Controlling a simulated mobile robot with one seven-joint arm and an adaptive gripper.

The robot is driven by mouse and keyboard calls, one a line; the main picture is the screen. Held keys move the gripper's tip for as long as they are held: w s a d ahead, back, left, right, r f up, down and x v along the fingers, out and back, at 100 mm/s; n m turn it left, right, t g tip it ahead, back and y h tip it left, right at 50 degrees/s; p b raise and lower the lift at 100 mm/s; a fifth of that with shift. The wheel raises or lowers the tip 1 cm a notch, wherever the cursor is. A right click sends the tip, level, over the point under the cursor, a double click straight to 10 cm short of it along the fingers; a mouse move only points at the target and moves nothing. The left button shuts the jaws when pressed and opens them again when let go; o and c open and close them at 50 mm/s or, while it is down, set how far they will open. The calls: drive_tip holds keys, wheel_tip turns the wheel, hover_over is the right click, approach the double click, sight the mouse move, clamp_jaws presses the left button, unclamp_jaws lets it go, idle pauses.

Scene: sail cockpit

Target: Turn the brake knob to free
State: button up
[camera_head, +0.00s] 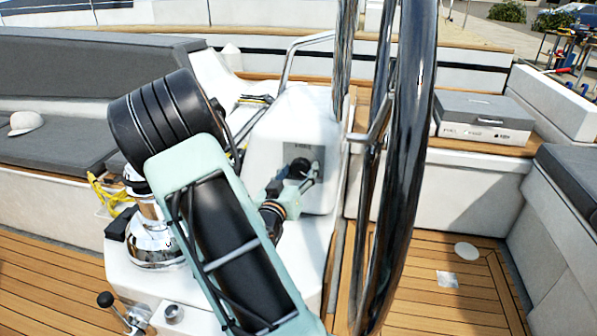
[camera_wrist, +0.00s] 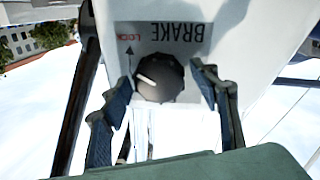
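The dark round brake knob (camera_wrist: 160,76) sits on a grey plate (camera_wrist: 185,38) marked BRAKE, with red LOCK lettering and an arrow beside it. The lettering appears upside down in the wrist view. A white mark on the knob points to the left in that view. My gripper (camera_wrist: 162,88) is open, with one finger on each side of the knob. I see gaps at both sides, so it does not look gripped. In the head view the knob (camera_head: 300,166) shows on the white pedestal (camera_head: 290,118), beside my gripper (camera_head: 299,188), which partly hides the plate.
A large chrome-and-black steering wheel (camera_head: 405,150) stands just right of my gripper. A chrome winch (camera_head: 153,240) and a lever (camera_head: 118,308) are at the lower left. A grey-lidded case (camera_head: 484,118) rests on the right bench. The wooden deck at the right is mostly clear.

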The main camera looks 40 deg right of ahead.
drive_tip(key=c, duration=0.9)
drive_tip(key=shift+c, duration=0.3)
drive_tip(key=shift+n, duration=0.3)
drive_tip(key=n, duration=0.5)
drive_tip(key=shift+t+p, duration=0.3)
drive_tip(key=n+t+p, duration=0.1)
drive_tip(key=n, duration=0.5)
drive_tip(key=shift+y, duration=0.4)
drive_tip(key=n+p, duration=0.1)
drive_tip(key=n, duration=0.2)
drive_tip(key=n+t+y, duration=0.1)
drive_tip(key=n, duration=0.3)
drive_tip(key=shift+s+p, duration=0.1)
drive_tip(key=shift+p, duration=0.3)
drive_tip(key=n+y+p, duration=0.1)
drive_tip(key=n, duration=0.6)
drive_tip(key=shift+d+n+p, duration=0.15)
drive_tip(key=shift+n+p, duration=0.15)
